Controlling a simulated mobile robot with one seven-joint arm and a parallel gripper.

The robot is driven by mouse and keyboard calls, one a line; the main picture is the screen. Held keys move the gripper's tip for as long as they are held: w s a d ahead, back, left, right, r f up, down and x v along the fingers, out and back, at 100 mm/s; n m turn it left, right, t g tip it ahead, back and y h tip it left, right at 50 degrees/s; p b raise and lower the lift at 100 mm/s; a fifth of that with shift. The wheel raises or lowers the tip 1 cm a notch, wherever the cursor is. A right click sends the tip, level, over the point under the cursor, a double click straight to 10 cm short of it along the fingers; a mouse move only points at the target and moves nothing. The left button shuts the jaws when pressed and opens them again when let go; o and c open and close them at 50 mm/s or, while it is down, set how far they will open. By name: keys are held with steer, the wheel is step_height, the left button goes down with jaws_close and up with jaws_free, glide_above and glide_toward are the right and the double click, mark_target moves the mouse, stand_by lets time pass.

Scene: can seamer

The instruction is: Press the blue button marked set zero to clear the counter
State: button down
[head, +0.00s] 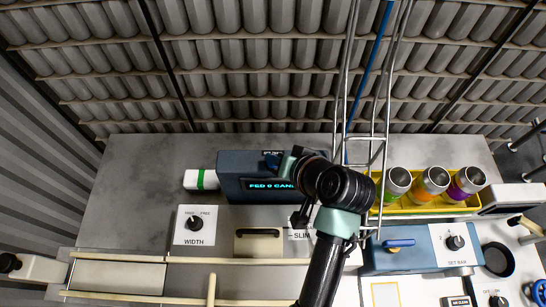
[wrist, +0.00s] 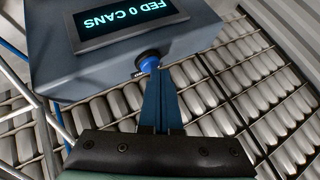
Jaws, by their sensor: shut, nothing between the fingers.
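The counter is a blue-grey box (head: 230,165) at the back of the bench in the head view. Its display (head: 268,185) reads "FED 0 CAN", cut off by my arm. In the wrist view the box (wrist: 60,60) appears upside down, and its display (wrist: 130,22) reads "FED 0 CANS". The round blue button (wrist: 149,64) sticks out of the box's face near its edge. My gripper (wrist: 156,72) is shut and empty, its fingertips right at the button; whether they touch it, I cannot tell. In the head view my gripper (head: 273,160) is over the box, and the button cannot be made out.
A yellow tray (head: 425,208) with several coloured cups stands right of my arm, near upright metal rails (head: 380,110). A WIDTH knob panel (head: 195,225) and a white-green block (head: 201,180) are on the left. The bench's back left (head: 140,180) is clear.

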steer(key=shift+r+p, duration=0.35)
steer(key=shift+r, duration=0.15)
step_height(320, 180, up, 5)
steer(key=p, duration=0.5)
steer(key=shift+r, duration=0.15)
stand_by(0.4)
